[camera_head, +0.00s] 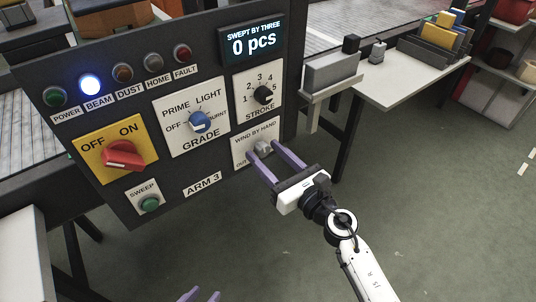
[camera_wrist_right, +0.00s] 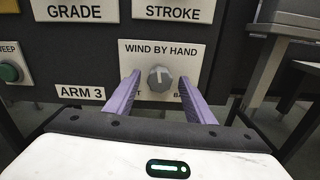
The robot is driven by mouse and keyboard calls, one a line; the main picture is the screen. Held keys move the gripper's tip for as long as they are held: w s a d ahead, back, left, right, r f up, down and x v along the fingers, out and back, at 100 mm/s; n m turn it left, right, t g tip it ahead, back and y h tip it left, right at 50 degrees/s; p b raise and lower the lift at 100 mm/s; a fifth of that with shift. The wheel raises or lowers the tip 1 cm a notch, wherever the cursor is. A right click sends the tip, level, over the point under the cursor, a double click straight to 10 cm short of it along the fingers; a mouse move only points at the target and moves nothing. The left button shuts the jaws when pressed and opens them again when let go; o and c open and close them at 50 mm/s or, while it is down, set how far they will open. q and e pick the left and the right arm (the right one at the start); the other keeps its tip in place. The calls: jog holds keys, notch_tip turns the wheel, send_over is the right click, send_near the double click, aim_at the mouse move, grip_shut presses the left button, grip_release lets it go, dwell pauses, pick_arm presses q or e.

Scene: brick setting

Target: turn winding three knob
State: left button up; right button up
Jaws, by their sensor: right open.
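The grey winding knob (camera_head: 264,146) sits on the white "WIND BY HAND" plate (camera_head: 243,137) at the panel's lower right. It also shows in the right wrist view (camera_wrist_right: 160,79), with its light pointer mark near upright. My right gripper (camera_head: 262,149) is open, its purple fingers pointing at the panel on either side of the knob. In the right wrist view (camera_wrist_right: 159,82) gaps show between the knob and both fingers. The fingers partly cover the plate's lower lettering.
The display (camera_head: 252,45) reads 0 pcs. A grey ledge (camera_head: 333,78) juts right of the panel.

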jog(key=c, duration=1.1)
jog(key=shift+o, duration=0.2)
jog(key=shift+m, duration=0.4)
